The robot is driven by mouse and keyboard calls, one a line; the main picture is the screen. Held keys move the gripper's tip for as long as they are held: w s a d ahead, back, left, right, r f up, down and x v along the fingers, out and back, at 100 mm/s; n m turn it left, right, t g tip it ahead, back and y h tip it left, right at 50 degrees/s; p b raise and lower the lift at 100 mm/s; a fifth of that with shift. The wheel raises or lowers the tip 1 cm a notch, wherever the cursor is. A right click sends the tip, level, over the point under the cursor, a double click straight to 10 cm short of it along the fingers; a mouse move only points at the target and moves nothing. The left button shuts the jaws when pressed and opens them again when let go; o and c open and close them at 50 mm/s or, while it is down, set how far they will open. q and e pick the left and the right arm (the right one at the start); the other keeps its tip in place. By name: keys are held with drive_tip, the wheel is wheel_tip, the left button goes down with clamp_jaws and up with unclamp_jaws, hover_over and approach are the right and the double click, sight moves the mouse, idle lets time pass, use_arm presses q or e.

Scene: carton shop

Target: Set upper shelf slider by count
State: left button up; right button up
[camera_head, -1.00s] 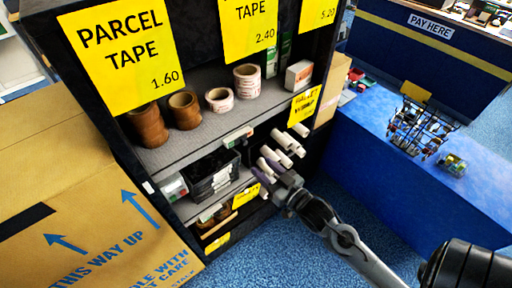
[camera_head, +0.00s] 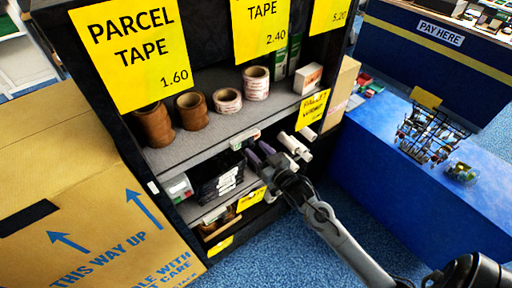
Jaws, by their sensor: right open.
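To the right stand a pale printed roll (camera_head: 228,100) and a taller pale stack (camera_head: 256,83). My left gripper is not in view.
Below are a dark crate (camera_head: 217,185) and white rolls (camera_head: 293,144) close to my right gripper. Yellow price signs (camera_head: 130,50) hang above the upper shelf. A large carton (camera_head: 90,190) stands left; a blue counter (camera_head: 385,160) with a wire rack (camera_head: 428,137) stands right.

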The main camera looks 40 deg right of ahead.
drive_tip(key=shift+w, duration=0.65)
drive_tip(key=shift+c, duration=0.3)
clamp_jaws()
